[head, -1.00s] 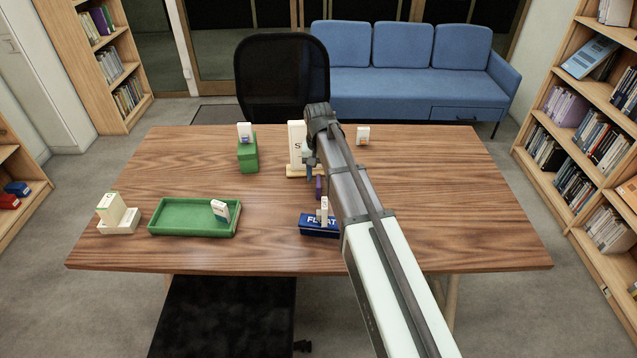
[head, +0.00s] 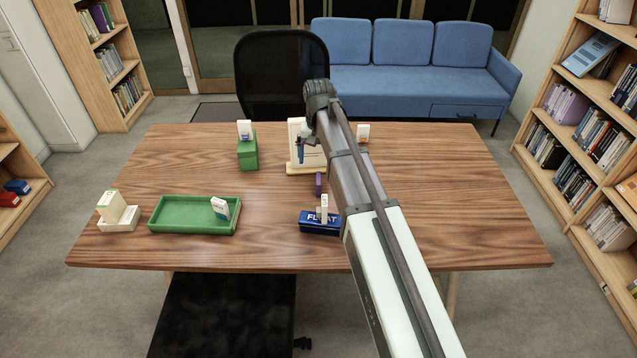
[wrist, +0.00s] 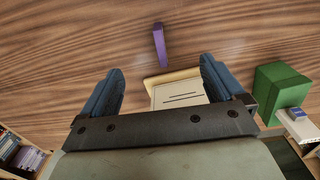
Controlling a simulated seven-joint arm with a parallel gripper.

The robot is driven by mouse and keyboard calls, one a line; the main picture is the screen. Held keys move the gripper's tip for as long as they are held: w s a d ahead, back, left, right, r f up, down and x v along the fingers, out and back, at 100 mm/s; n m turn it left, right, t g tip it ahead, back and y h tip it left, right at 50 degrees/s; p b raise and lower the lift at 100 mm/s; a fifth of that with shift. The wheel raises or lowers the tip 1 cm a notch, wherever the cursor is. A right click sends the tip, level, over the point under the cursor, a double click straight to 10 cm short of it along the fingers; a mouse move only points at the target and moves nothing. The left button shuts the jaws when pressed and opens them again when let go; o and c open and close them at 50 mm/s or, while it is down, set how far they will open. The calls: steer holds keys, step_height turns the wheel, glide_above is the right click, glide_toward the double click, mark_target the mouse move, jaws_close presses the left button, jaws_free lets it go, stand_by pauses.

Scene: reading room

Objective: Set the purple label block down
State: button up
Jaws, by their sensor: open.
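The purple label block (head: 319,184) stands on the wooden table, between the white sign and the blue block in the head view. It also shows in the wrist view (wrist: 160,44), beyond my fingertips and clear of both. My gripper (head: 299,156) is open and empty, above and behind the purple block in the head view, in front of the white sign.
A white sign (head: 313,157) on a pale base stands behind the purple block. A dark blue block (head: 312,229) with a white card is in front. A green block (head: 247,153) and green tray (head: 165,229) are left.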

mark_target(318, 178)
steer(key=shift+o, duration=0.2)
steer(key=f+m, duration=0.2)
steer(key=m, duration=0.4)
steer(key=f+m+y, duration=0.1)
steer(key=f+m, duration=0.1)
steer(key=m, duration=0.4)
steer(key=w+f+m, duration=0.1)
steer(key=f+m, duration=0.2)
steer(key=m, duration=0.3)
steer(key=shift+d, duration=0.4)
steer(key=shift+s+a+f, duration=0.1)
steer(key=shift+a+f, duration=0.05)
steer(key=shift+f, duration=0.7)
steer(key=shift+w+a+f, duration=0.1)
steer(key=shift+a+f, duration=0.1)
steer(key=shift+f, duration=0.7)
steer(key=shift+s+a+f, duration=0.1)
steer(key=shift+a+f, duration=0.05)
steer(key=shift+f, duration=0.7)
steer(key=c, duration=1.2)
steer(key=shift+o, duration=0.2)
steer(key=shift+r, duration=0.1)
